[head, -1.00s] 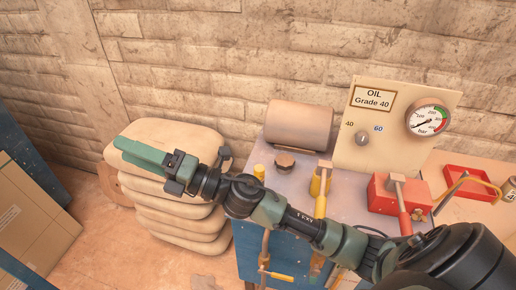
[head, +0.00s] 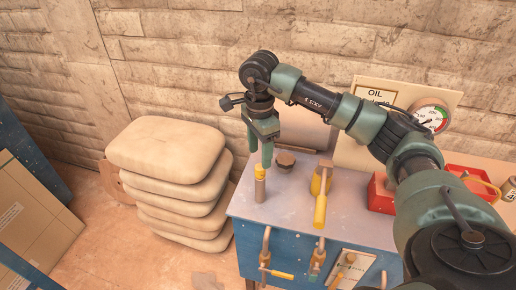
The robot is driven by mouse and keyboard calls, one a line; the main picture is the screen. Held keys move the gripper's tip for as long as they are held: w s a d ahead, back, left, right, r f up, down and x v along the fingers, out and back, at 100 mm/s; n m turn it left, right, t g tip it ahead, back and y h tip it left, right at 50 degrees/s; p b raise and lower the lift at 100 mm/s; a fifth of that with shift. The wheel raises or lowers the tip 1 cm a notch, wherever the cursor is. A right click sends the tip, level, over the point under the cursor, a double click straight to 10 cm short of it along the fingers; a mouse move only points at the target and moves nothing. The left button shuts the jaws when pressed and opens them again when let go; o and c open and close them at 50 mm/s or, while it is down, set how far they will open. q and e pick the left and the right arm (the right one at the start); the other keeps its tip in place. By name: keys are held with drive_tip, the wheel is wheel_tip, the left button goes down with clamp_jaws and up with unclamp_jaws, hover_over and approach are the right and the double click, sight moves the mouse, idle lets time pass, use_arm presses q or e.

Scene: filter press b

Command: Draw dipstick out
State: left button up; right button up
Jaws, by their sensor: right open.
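The dipstick's yellow handle (head: 260,171) stands upright on top of a short brown tube (head: 260,190) near the left end of the bench. My right gripper (head: 260,158) points straight down just above the handle, with its green fingers open. The fingertips are at or just over the top of the handle; I cannot tell whether they touch it. The rest of the dipstick is hidden in the tube. My left gripper is not in view.
A brown round cap (head: 285,160) sits close to the right of the gripper. A yellow-handled lever (head: 320,205) stands further right. Stacked sacks (head: 165,150) are at the left. The bench top (head: 285,210) in front is clear. My right arm partly covers the oil panel (head: 350,152).

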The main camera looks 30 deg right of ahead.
sight(259, 167)
wheel_tip(259, 167, down, 5)
drive_tip(key=shift+s+f+p, duration=0.1)
drive_tip(key=shift+p, duration=0.7)
drive_tip(key=shift+f, duration=0.8)
drive_tip(key=shift+a, duration=0.1)
clamp_jaws()
